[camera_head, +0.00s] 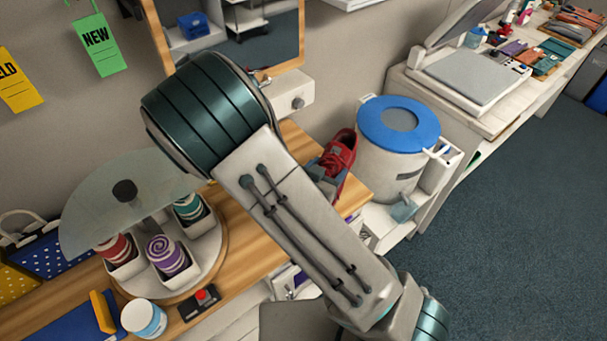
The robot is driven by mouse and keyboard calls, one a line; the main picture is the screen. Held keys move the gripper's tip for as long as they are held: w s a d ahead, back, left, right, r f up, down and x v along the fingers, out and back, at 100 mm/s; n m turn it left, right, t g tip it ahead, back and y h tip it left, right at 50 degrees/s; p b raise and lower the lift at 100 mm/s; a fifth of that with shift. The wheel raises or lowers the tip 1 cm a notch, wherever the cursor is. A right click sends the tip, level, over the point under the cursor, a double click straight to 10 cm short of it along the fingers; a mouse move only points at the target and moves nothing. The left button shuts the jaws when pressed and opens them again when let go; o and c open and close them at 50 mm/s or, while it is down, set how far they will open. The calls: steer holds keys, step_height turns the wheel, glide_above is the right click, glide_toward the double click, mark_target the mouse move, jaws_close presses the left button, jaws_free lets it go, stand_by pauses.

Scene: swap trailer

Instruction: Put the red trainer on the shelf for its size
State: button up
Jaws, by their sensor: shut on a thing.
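A red trainer (340,150) shows in the head view just right of my arm's pale link, over or near the right end of the wooden counter (358,190). The link hides part of it. Small blue-grey patches show at its lower left, and I cannot tell whether they belong to the trainer. My gripper is not clearly visible; my own arm covers the area where the trainer's near side lies. I cannot tell from this view whether the trainer rests on the counter. No size-marked shelf can be made out.
A white bin with a blue lid (398,126) stands right of the trainer. A round stand with coloured cups (208,262) and a red-button box (199,303) are on the counter's left. A framed mirror (291,48) is behind. The floor at right is clear.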

steer(key=shift+s+d+r, duration=0.2)
steer(key=shift+d+r, duration=0.2)
steer(key=shift+d, duration=0.2)
steer(key=shift+s+d+r, duration=0.15)
steer(key=shift+d+r, duration=0.25)
steer(key=shift+d, duration=0.2)
steer(key=w+f+n+y, duration=0.1)
steer(key=w, duration=0.1)
steer(key=w+f+n+t+y+b, duration=0.1)
steer(key=w, duration=0.1)
steer(key=w+d+f+n+y+b, duration=0.1)
steer(key=w+f, duration=0.1)
steer(key=w, duration=0.1)
steer(key=shift+w+d+t, duration=0.1)
steer(key=shift+t, duration=0.3)
steer(key=w+f+n+y+b, duration=0.1)
steer(key=w+d+f+n+y+b, duration=0.1)
steer(key=w+f+y, duration=0.1)
steer(key=w+f+n+y, duration=0.1)
steer(key=f, duration=0.1)
steer(key=shift+w+d+t+b, duration=0.25)
steer(key=shift+t+b, duration=0.15)
steer(key=shift+w+d+f+n+y, duration=0.15)
steer(key=shift+f+n+y, duration=0.25)
steer(key=shift+y, duration=0.2)
steer(key=v, duration=0.5)
steer(key=shift+w+r, duration=0.1)
steer(key=shift+r, duration=0.3)
